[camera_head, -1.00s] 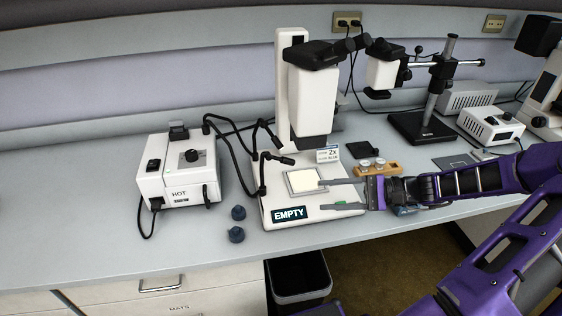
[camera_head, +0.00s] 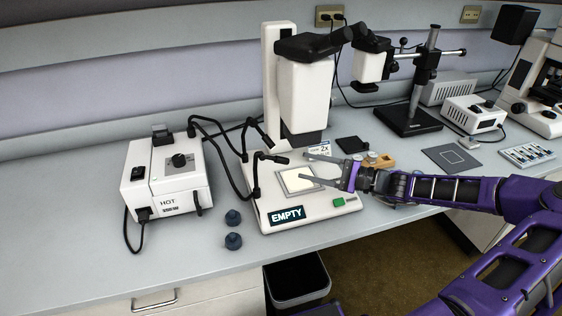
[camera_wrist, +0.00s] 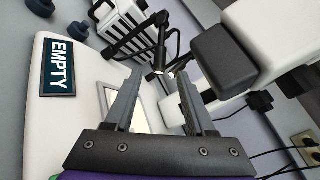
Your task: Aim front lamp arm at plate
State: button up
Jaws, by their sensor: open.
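The front lamp arm (camera_head: 256,172) is a black gooseneck rising at the left edge of the microscope's white base, its head (camera_head: 275,158) pointing right above the plate. The plate (camera_head: 297,180) is a pale square in a grey frame on that base. My gripper (camera_head: 303,168) is open and empty, its fingers reaching left over the plate, tips short of the lamp head. In the wrist view, two black lamp heads (camera_wrist: 157,66) show beyond my open fingertips (camera_wrist: 160,74); I cannot tell which is the front one. The fingers partly hide the plate there.
A white HOT lamp box (camera_head: 168,185) stands left, cables running to the base. Two dark knobs (camera_head: 233,217) lie before it. The microscope head (camera_head: 305,95) overhangs the plate. A wooden block (camera_head: 380,160) sits behind my wrist. The far-left bench is clear.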

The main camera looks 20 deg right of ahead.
aim_at(286, 161)
jog(key=x, duration=0.8)
jog(key=shift+w+a+b, duration=0.2)
jog(key=shift+a+b, duration=0.05)
jog(key=shift+b, duration=0.05)
grip_shut()
dwell(1.0)
